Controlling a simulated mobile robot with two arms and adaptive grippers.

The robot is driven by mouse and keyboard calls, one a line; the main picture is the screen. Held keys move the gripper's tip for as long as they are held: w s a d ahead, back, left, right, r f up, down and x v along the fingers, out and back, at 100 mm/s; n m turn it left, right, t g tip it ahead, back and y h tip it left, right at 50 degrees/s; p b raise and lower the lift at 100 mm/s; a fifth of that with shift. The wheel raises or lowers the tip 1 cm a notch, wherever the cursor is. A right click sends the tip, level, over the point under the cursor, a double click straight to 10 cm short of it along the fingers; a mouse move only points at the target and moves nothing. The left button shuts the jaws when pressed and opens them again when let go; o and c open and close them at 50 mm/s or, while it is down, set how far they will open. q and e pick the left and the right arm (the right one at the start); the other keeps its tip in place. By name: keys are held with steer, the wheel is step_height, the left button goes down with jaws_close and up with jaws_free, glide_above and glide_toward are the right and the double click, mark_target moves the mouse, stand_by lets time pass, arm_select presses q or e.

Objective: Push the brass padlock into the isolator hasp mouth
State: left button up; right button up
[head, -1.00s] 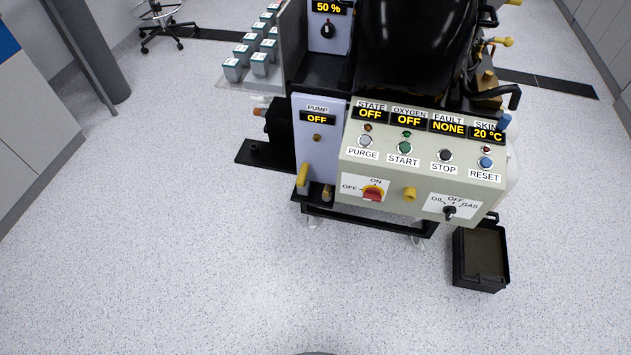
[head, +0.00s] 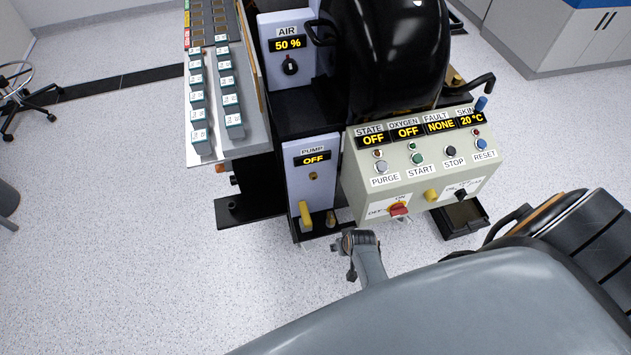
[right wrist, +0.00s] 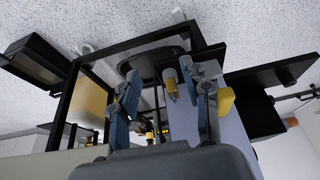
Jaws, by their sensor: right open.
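My right gripper (right wrist: 161,74) is open in the right wrist view. A small brass piece (right wrist: 171,86) with a grey end shows between its fingers, not clasped. It seems to match the brass piece (head: 331,218) low beside the pump panel in the head view; I cannot tell for certain that it is the padlock. In the head view part of my right gripper (head: 352,246) shows just below and right of it. The isolator's red switch (head: 399,210) is on the beige panel's lower left. I cannot make out the hasp mouth. My left gripper is out of view.
A yellow lever (head: 305,214) stands left of the brass piece. The beige control panel (head: 355,184) and black tray (head: 462,220) lie to the right. My right arm covers the lower right of the head view.

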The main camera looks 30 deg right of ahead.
mark_target(332, 214)
steer(key=w+b, duration=0.2)
steer(key=w, duration=0.1)
steer(key=w+d+b, duration=0.1)
steer(key=w+b, duration=0.1)
steer(key=w, duration=0.1)
steer(key=w+d+b, duration=0.1)
steer(key=w+b, duration=0.1)
steer(key=w, duration=0.1)
steer(key=shift+w+d+f, duration=0.2)
steer(key=shift+d+f, duration=0.05)
steer(key=shift+w+d+r, duration=0.1)
steer(key=shift+w+r, duration=0.05)
steer(key=shift+w, duration=0.3)
steer(key=shift+w+d+b, duration=0.1)
steer(key=shift+w+b, duration=0.25)
steer(key=shift+b, duration=0.25)
steer(key=b+x, duration=0.4)
steer(key=b, duration=0.1)
steer(key=shift+w+f+b, duration=0.2)
steer(key=shift+f+b, duration=0.15)
steer(key=shift+b, duration=0.05)
steer(key=shift+w+d+f+b, duration=0.1)
steer(key=shift+w+f+b, duration=0.05)
steer(key=shift+b, duration=0.15)
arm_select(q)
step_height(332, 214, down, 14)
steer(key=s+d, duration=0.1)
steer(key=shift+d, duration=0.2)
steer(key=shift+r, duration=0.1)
